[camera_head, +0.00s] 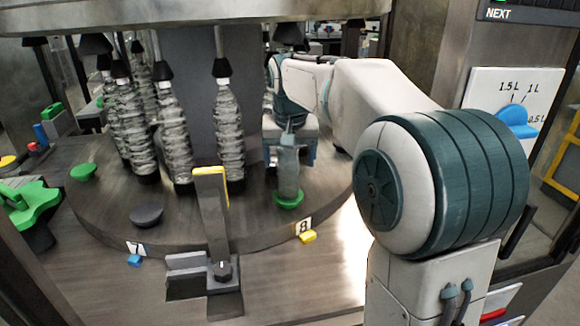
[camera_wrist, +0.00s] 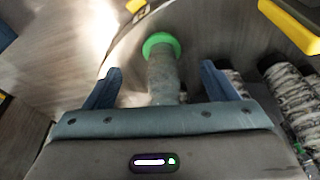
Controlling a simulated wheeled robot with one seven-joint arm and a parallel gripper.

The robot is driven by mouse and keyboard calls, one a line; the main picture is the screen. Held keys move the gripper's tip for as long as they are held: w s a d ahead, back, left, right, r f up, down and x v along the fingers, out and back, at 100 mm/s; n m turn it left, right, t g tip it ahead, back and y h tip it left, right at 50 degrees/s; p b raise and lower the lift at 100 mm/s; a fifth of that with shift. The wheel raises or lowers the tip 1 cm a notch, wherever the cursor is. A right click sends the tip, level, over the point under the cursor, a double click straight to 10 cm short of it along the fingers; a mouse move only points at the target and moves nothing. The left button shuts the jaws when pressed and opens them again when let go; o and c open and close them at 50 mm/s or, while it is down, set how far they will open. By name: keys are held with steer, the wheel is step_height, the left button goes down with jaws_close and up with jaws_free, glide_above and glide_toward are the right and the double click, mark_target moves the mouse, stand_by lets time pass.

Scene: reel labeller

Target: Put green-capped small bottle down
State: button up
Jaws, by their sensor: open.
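A small grey, translucent bottle (camera_head: 289,180) stands upright on a green round pad (camera_head: 288,202) by label 8 on the carousel's rim. Its cap is hidden behind my gripper, so its colour does not show. My gripper (camera_head: 290,154) is open around the bottle's upper part. In the wrist view, the bottle (camera_wrist: 164,78) lies between the two blue fingers of my gripper (camera_wrist: 160,86), with a gap on each side. The green pad (camera_wrist: 160,41) shows beyond the bottle.
Several large clear bottles (camera_head: 130,125) stand under black heads on the carousel (camera_head: 110,222), left of my gripper. A grey post with a yellow edge (camera_head: 212,215) rises in front. An empty green pad (camera_head: 83,172) and a dark pad (camera_head: 147,214) lie left.

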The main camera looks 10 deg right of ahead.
steer(key=s+f, duration=0.3)
steer(key=s, duration=0.6)
steer(key=s+d+f+n, duration=0.1)
steer(key=s+f, duration=0.3)
steer(key=s, duration=0.5)
steer(key=s+f, duration=0.3)
steer(key=s, duration=0.5)
steer(key=shift+s+d+f+n+t+y, duration=0.3)
steer(key=shift+s+d+f+n+t, duration=0.05)
steer(key=shift+s+n+t, duration=0.05)
